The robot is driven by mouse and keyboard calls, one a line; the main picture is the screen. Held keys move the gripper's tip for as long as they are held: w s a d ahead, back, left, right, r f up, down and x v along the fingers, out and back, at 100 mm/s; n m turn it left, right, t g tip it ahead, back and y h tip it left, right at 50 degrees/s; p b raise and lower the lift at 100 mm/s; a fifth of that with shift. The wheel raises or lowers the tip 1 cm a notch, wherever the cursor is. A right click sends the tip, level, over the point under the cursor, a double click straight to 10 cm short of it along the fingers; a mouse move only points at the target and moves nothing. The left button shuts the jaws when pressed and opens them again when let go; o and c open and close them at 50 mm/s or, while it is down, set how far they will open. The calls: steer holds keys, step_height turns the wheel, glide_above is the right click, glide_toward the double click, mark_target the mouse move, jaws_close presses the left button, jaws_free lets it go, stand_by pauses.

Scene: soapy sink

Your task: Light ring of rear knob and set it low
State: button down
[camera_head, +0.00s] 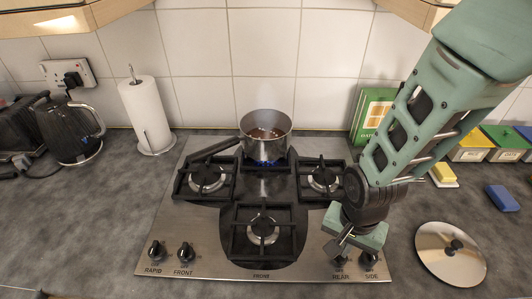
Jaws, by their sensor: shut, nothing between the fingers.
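The steel hob (200,250) has four-way burners with black pan supports. The rear knob (340,263), above the "REAR" label, is at the front right of the hob and is partly hidden by my gripper. My gripper (337,246) points down over this knob, shut and empty; I cannot tell whether it touches the knob. A steel pan (265,133) with a dark handle stands on the rear burner, with brownish contents and a faint haze above. A blue flame (266,161) shows under the pan. The knob's pointer direction is unclear.
The side knob (369,260) is close to the right of my gripper. The rapid knob (156,251) and front knob (185,253) are at the left. A lid (450,252) lies right of the hob. A paper roll (147,115) and kettle (70,130) stand left.

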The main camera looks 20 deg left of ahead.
steer(key=shift+r, duration=0.1)
step_height(320, 180, up, 7)
steer(key=p, duration=0.6)
stand_by(0.6)
steer(key=s+d+r+n+b, duration=0.8)
steer(key=s+n+b, duration=0.2)
steer(key=s, duration=0.1)
steer(key=shift+s+r+n+y, duration=0.15)
steer(key=shift+r+n+y, duration=0.1)
steer(key=shift+n+y, duration=0.05)
